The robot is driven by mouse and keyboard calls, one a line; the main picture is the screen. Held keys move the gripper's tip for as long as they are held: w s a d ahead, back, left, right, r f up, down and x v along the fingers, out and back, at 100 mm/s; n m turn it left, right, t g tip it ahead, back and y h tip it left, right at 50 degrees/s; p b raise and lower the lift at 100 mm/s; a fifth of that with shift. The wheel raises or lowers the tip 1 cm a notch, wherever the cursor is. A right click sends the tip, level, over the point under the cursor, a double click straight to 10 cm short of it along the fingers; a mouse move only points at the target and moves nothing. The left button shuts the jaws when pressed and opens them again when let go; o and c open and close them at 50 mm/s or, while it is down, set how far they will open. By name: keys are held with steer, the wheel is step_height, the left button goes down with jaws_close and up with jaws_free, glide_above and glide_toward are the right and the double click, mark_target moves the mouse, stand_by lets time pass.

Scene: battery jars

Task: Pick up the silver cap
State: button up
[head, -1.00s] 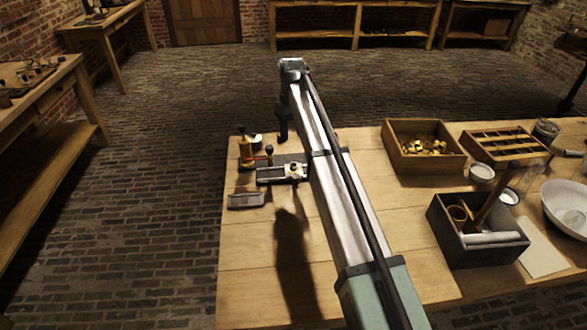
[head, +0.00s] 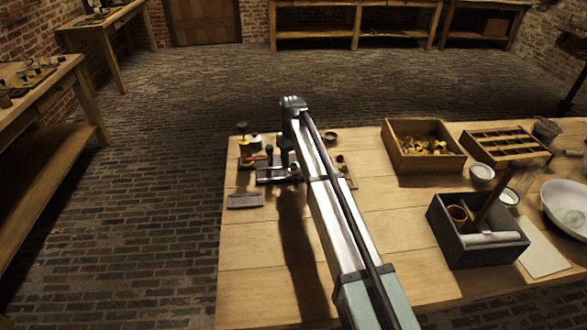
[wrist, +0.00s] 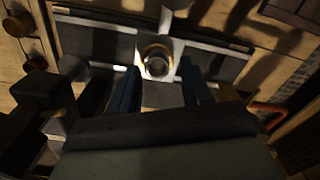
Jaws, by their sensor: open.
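A round silvery piece with a brass rim, seemingly the silver cap (wrist: 157,64), is on a pale block across a dark, light-edged plate (wrist: 95,42). My gripper (wrist: 160,70) is open, with one blue finger on each side of this round piece in the wrist view. I cannot tell whether either finger touches it. In the head view my gripper (head: 286,162) is low over the dark device (head: 270,176) at the table's left end. My arm and fingers hide the cap there.
Left of the gripper stand small brass and dark instruments (head: 246,150). A small grey plate (head: 245,201) lies in front. A box of brass parts (head: 424,164), a divided tray (head: 505,158) and a dark box (head: 490,250) stand to the right. The front left tabletop is clear.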

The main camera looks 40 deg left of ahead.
steer(key=shift+f, duration=0.75)
jaws_close()
steer(key=shift+r, duration=0.1)
